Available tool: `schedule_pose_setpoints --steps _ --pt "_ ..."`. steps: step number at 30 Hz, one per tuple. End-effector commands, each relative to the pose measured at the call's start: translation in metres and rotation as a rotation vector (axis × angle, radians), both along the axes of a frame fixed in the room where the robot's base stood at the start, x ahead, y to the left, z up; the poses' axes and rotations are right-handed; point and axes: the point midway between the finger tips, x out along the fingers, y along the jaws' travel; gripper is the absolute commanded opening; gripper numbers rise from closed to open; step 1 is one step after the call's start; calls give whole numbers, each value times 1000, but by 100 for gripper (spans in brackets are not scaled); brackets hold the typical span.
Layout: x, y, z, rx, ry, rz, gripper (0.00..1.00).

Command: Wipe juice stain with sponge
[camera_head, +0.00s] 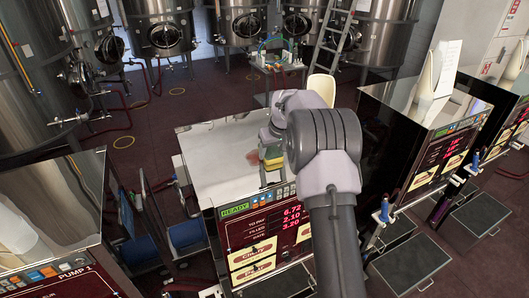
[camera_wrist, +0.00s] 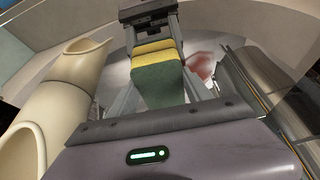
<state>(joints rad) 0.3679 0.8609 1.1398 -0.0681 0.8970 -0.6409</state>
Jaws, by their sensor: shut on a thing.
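The sponge (camera_head: 272,163), yellow and green, is between the fingers of my gripper (camera_head: 270,158) over the middle pump's top. In the wrist view the sponge (camera_wrist: 157,84) shows large, gripped from both sides by my gripper (camera_wrist: 158,88). The red juice stain (camera_head: 254,157) lies on the pale top of the middle pump, just left of the sponge in the head view. In the wrist view the stain (camera_wrist: 201,67) shows right of the sponge, partly hidden by a finger. I cannot tell whether the sponge touches the surface.
A cream container (camera_head: 321,86) stands behind my arm; cream rounded shapes (camera_wrist: 65,105) fill the left of the wrist view. The middle pump's top (camera_head: 210,165) is bare to the left. Another pump (camera_head: 410,105) stands at right, and Pump 1 (camera_head: 60,270) at lower left.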

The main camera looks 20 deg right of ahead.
Motion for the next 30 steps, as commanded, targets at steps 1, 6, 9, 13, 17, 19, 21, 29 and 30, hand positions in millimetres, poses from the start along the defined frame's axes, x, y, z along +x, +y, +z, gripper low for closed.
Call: schedule_pose_setpoints --steps 1,6,9,13,17,19,21,29,30 --pt "-1 -2 0 -1 1 0 25" --pt "0 4 -2 0 2 1 25" --pt "-1 15 -4 1 2 1 25" --pt "-1 32 -6 0 4 2 25" --pt "-1 41 -5 3 5 0 25" --pt "-1 44 -5 4 6 0 25" --pt "-1 50 -6 4 7 2 25" --pt "-1 80 -5 4 9 2 25" --pt "-1 82 -4 5 9 1 25"
